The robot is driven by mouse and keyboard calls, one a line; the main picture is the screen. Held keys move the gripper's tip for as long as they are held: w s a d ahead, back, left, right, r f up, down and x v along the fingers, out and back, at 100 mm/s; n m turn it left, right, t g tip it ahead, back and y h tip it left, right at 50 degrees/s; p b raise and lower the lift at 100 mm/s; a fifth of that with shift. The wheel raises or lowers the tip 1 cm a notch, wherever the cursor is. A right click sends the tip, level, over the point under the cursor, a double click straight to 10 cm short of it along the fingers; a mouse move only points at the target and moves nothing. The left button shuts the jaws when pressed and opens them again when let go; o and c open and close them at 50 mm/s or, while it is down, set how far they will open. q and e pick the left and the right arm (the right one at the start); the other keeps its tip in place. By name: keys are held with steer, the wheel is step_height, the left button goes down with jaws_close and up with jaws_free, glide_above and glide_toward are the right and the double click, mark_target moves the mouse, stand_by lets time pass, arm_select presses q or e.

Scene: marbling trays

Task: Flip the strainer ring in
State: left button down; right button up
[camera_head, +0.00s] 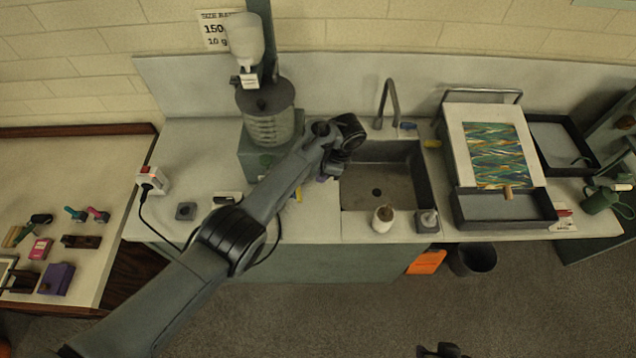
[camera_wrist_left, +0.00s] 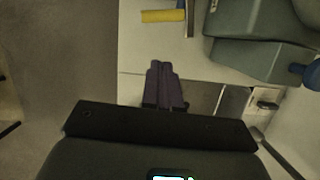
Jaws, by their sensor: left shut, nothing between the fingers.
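I cannot make out a strainer ring for certain in either view. A grey machine (camera_head: 252,161) carries a ribbed, see-through vessel (camera_head: 272,130) with a dark lid, and a white bottle stands above it. Part of a grey body, likely this machine, shows in the wrist view (camera_wrist_left: 250,35). My left gripper (camera_head: 322,178) is low over the counter between the machine and the sink (camera_head: 410,180). Its purple fingers are together and empty in the wrist view (camera_wrist_left: 163,68). My left forearm and wrist hide part of the counter and the machine's right side. My right gripper is not seen.
A faucet (camera_head: 388,100) stands behind the sink. A small bottle (camera_head: 382,219) and a dark square block (camera_head: 427,221) stand at the sink's front edge. A tilted board with a marbled sheet (camera_head: 495,155) and a dark tray (camera_head: 505,208) are on the right. A yellow object (camera_wrist_left: 163,16) lies near my fingers.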

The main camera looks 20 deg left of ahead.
arm_select(q)
steer(key=shift+v, duration=1.9)
